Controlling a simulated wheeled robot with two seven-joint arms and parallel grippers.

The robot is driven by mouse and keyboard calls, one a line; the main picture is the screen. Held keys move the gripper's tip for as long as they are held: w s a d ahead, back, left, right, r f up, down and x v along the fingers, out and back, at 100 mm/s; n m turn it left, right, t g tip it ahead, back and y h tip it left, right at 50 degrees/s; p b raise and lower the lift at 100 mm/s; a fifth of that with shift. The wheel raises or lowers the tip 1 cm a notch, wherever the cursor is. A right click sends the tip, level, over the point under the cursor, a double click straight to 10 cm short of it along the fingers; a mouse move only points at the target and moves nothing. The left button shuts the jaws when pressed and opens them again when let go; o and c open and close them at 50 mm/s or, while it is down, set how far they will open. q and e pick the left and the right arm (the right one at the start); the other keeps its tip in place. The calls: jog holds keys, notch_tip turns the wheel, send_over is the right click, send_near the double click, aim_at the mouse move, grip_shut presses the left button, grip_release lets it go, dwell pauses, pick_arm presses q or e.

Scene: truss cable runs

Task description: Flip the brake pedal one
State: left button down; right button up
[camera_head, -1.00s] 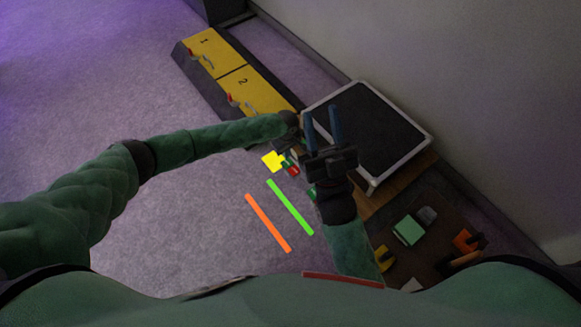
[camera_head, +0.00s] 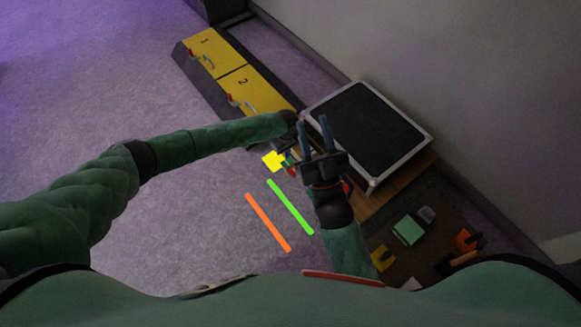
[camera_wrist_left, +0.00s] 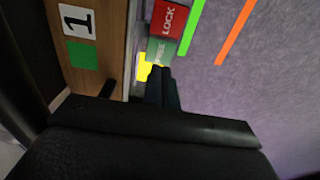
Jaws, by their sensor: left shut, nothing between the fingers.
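A piece with a red half marked LOCK and a green half marked FREE (camera_wrist_left: 166,32) shows in the left wrist view; I take it for the brake pedal. Beside it is a wooden panel (camera_wrist_left: 95,20) with a label "1" (camera_wrist_left: 76,20) and a green square (camera_wrist_left: 82,55). My left gripper (camera_wrist_left: 161,74) is shut and empty, its tips close to the green FREE half; contact cannot be told. In the head view its fingers are mostly hidden behind my right gripper (camera_head: 314,122), which is open and empty.
A yellow square (camera_head: 273,160), a green strip (camera_head: 290,207) and an orange strip (camera_head: 268,222) lie on the carpet. A dark framed panel (camera_head: 368,128) stands at right. Yellow boxes (camera_head: 213,52) numbered 1 and 2 lie beyond. Loose parts sit on a brown surface (camera_head: 425,255).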

pick_arm(q)
jog(key=shift+r, duration=0.25)
jog(key=shift+r+p, duration=0.25)
jog(key=shift+p, duration=0.25)
jog(key=shift+r+p, duration=0.2)
jog(key=shift+p, duration=0.1)
jog(key=shift+r, duration=0.15)
pick_arm(e)
notch_tip(320, 180, down, 22)
jog(key=w+a+g+h, duration=0.1)
jog(key=g, duration=0.6)
jog(key=shift+a+g+h, duration=0.25)
jog(key=shift+g+h, duration=0.15)
pick_arm(q)
jog(key=shift+s, duration=0.1)
dwell(0.7)
